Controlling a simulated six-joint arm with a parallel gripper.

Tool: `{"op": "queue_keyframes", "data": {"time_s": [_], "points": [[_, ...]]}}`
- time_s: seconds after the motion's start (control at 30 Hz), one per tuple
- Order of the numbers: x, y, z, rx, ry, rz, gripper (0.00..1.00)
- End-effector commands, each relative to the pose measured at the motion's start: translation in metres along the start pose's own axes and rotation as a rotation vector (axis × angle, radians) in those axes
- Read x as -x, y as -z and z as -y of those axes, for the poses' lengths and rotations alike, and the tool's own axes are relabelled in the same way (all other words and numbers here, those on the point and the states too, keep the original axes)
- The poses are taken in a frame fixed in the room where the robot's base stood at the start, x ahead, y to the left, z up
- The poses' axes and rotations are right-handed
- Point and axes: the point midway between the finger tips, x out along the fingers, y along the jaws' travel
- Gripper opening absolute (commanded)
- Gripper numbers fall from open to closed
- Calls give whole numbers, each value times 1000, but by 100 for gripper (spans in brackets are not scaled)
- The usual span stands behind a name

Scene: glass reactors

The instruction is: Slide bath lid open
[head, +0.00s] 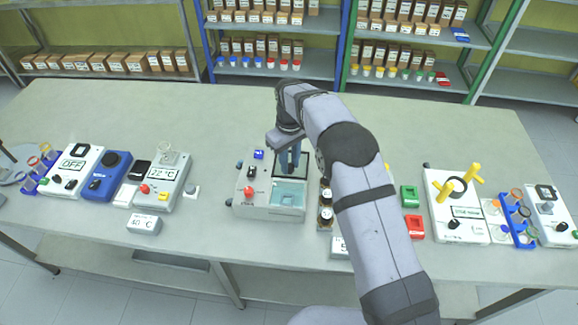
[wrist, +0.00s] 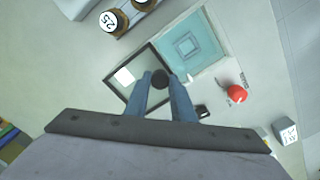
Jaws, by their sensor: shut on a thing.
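The bath (head: 250,208) is a white box near the middle of the table. Its square basin of teal water (head: 289,195) is uncovered at the front in the head view. The lid (wrist: 132,98), a dark-framed glass pane, lies beside the open water (wrist: 188,47) in the wrist view. My gripper (head: 290,165) is above the back part of the bath. In the wrist view its blue fingers (wrist: 161,82) are shut on the round black lid knob (wrist: 160,77).
A red knob (head: 249,190) stands on the bath's left side. Brown-capped bottles (head: 325,207) stand close to its right. A 22 °C device (head: 165,185) is at left. A yellow-handled device (head: 455,205) is at right. The table behind the bath is clear.

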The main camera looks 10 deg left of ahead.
Motion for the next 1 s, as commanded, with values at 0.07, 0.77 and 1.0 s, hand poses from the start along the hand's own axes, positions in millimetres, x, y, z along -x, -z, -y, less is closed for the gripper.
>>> {"op": "queue_keyframes", "data": {"time_s": [0.07,0.77,1.0], "points": [[1,2,0,0,-1,-6,0],[3,1,0,0,-1,-3,42],[28,2,-1,0,-3,-7,42]]}}
